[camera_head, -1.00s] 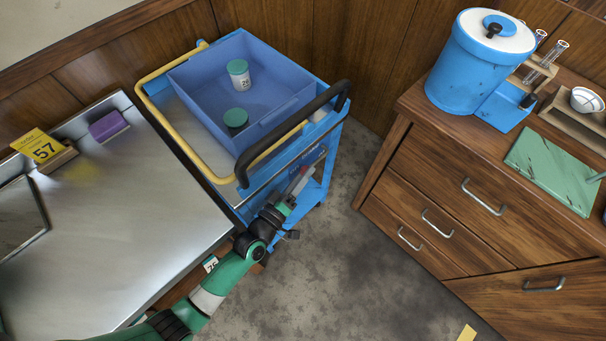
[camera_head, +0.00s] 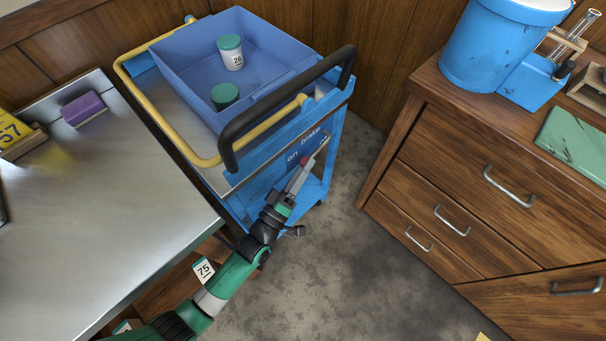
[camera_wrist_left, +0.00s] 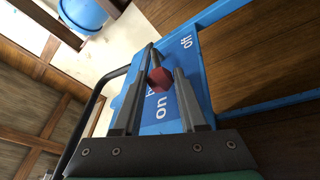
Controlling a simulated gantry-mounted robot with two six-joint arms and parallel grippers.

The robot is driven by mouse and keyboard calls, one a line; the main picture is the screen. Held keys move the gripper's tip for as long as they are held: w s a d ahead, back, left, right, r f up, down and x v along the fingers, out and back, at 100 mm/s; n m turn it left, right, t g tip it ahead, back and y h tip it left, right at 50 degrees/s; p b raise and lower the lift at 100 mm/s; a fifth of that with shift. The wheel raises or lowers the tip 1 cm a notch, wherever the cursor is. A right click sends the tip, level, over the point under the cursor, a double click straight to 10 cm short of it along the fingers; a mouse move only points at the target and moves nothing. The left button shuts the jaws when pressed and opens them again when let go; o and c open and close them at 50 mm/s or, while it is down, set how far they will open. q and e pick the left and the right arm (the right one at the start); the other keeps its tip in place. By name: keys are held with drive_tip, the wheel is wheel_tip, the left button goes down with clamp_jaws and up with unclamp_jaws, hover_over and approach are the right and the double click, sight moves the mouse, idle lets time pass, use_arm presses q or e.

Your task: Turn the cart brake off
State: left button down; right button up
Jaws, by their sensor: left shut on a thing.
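The blue cart (camera_head: 232,207) stands between the steel table and the wooden drawers. Its front panel (camera_wrist_left: 203,75) reads "brake", with "on" at one end and "off" at the other in the left wrist view. The brake lever's red knob (camera_head: 304,160) is at the panel; it also shows in the left wrist view (camera_wrist_left: 160,78), between the two labels. My left gripper (camera_head: 309,163) reaches up to the panel, its fingers either side of the knob and closed on it. The fingers hide part of the lever and panel. My right gripper is not in view.
The cart's black push handle (camera_head: 290,105) passes above my left gripper. A blue tray (camera_head: 180,72) with two green-lidded jars sits on the cart. The steel table (camera_head: 110,215) lies left, the drawers (camera_head: 470,190) right.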

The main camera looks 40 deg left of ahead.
use_arm(q)
drive_tip(key=shift+w+d+f+n+t, duration=0.15)
drive_tip(key=shift+w+f+t, duration=0.1)
drive_tip(key=shift+f+t, duration=0.3)
drive_tip(key=shift+w+a+f+n+t, duration=0.1)
drive_tip(key=shift+w+f+n+t, duration=0.1)
drive_tip(key=shift+f+t, duration=0.3)
drive_tip(key=shift+r, duration=0.1)
drive_tip(key=c, duration=0.7)
unclamp_jaws()
drive_tip(key=shift+c, duration=0.2)
drive_tip(key=v, duration=1.1)
drive_tip(key=shift+s+d+f+p, duration=0.15)
drive_tip(key=shift+s+f+p, duration=0.1)
drive_tip(key=shift+f+p, duration=0.05)
